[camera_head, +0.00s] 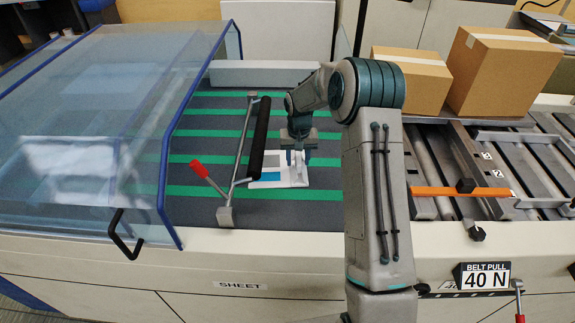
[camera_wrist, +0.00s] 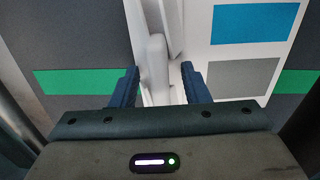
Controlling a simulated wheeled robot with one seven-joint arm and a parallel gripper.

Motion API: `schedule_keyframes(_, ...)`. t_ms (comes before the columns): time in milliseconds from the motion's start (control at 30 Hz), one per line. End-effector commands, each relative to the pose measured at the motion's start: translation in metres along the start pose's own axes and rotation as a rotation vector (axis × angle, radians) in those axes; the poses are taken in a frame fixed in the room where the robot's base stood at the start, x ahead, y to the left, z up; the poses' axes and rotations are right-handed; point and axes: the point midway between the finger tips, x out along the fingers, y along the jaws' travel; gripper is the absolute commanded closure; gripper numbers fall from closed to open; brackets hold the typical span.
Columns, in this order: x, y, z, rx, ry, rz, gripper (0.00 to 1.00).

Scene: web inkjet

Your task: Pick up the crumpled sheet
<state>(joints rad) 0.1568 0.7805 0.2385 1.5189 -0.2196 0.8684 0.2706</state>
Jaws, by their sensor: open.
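The crumpled sheet (camera_head: 293,178) is white with a blue patch and a grey patch. It lies on the dark belt with green stripes, and a raised white fold stands up from it. In the wrist view the fold of the sheet (camera_wrist: 156,62) runs between the two fingers. My gripper (camera_head: 297,158) is open and points down over the sheet. The wrist view shows its fingers (camera_wrist: 160,88) on either side of the fold, with a gap at least on the right. Whether the fingertips touch the sheet cannot be told.
A black roller (camera_head: 260,138) on a metal frame with a red handle (camera_head: 199,169) stands just left of the sheet. A clear blue-edged cover (camera_head: 110,110) is further left. Cardboard boxes (camera_head: 503,72) and metal rails (camera_head: 500,150) are on the right.

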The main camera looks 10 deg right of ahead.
Motion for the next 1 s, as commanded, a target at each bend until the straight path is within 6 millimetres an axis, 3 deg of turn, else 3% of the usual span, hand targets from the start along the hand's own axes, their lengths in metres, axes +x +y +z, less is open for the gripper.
schedule_keyframes(67, 0.0, 0.0, 0.0, 0.0, 0.0, 0.0, 0.61)
schedule_keyframes(200, 0.0, 0.0, 0.0, 0.0, 0.0, 0.0, 1.0)
schedule_keyframes(633, -0.005, 0.0, 0.0, 0.0, 0.001, 0.0, 1.0)
schedule_keyframes(1000, -0.042, 0.0, 0.0, 0.0, 0.001, 0.0, 1.0)
